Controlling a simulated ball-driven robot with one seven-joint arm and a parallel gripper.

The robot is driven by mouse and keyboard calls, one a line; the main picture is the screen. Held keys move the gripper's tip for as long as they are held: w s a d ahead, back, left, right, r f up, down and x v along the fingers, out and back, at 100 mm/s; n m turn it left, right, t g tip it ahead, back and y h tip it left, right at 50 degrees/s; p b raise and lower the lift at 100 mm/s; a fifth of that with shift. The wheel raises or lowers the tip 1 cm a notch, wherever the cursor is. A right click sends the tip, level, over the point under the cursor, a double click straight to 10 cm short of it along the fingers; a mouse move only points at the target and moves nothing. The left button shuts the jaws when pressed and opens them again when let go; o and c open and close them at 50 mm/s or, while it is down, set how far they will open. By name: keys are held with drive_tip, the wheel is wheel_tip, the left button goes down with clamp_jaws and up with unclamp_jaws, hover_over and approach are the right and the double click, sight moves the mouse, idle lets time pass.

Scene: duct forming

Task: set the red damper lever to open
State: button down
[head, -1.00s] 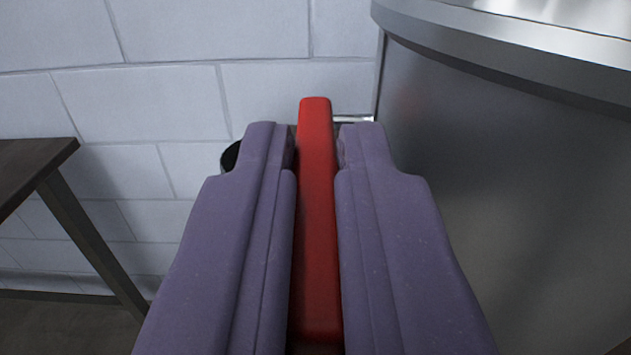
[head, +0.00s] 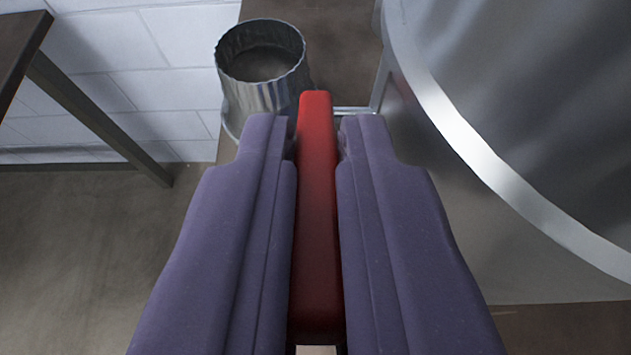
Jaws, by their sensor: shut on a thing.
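The red damper lever (head: 316,215) is a long red bar in the middle of the head view. My gripper (head: 316,145) has its two purple fingers on either side of the lever and is shut on it. The lever's far end sticks out a little beyond the fingertips. A thin bright rod shows just right of the lever's far end. The lever's pivot and any open or shut marks are not visible.
A ridged metal duct collar (head: 262,75), open at the top, stands just beyond the lever to the left. A large curved metal body with a pale rim (head: 470,150) fills the right. A dark table (head: 25,45) is at upper left, before a white block wall (head: 150,60). Floor shows at lower left.

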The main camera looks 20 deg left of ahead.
drive_tip(key=g+p, duration=0.1)
drive_tip(key=p, duration=0.1)
drive_tip(key=r+g+p, duration=0.1)
drive_tip(key=p, duration=0.1)
drive_tip(key=shift+w+r+h, duration=0.2)
drive_tip(key=shift+w+h, duration=0.15)
drive_tip(key=shift+h, duration=0.05)
drive_tip(key=shift+w+a+g+p, duration=0.1)
drive_tip(key=shift+g+p, duration=0.55)
drive_tip(key=shift+g, duration=0.05)
drive_tip(key=shift+f, duration=0.1)
drive_tip(key=c, duration=1.4)
unclamp_jaws()
drive_tip(key=shift+c, duration=0.2)
drive_tip(key=v, duration=0.7)
drive_tip(key=shift+s+r+p, duration=0.25)
drive_tip(key=shift+s+p, duration=0.05)
